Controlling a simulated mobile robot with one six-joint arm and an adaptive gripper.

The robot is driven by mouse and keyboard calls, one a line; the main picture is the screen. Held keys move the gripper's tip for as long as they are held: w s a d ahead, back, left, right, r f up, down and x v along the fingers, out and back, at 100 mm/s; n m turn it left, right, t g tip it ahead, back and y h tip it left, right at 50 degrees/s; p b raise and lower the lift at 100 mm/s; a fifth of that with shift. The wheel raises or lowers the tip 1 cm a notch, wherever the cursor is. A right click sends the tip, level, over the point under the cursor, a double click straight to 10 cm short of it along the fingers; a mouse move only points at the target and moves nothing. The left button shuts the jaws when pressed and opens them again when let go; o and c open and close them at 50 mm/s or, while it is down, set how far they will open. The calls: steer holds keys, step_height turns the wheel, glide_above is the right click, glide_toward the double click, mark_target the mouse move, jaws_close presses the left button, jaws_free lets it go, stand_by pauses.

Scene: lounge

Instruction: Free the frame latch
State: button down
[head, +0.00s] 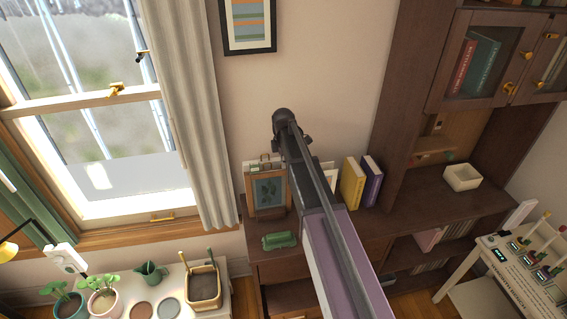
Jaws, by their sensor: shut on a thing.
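A wooden picture frame (269,191) with a leaf print stands on the dark sideboard, left of my arm. Small pale pieces (263,163) show at its top edge; I cannot tell what they are. No latch can be made out on this frame. A brass catch (116,89) sits on the window's middle rail, and a small dark and brass fitting (141,57) is on its right side. My arm reaches up from the bottom to a dark joint in front of the wall. My gripper is not visible; the arm may hide it.
A green object (279,241) lies on the sideboard (455,210) near the picture frame. Yellow (352,184) and purple (371,182) books stand right of my arm, with a cream box (462,178) farther right. A white plant table (219,294) stands lower left, another table (530,270) lower right.

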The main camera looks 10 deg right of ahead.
steer(key=c, duration=0.8)
jaws_free()
steer(key=shift+o, duration=0.2)
steer(key=shift+m, duration=0.5)
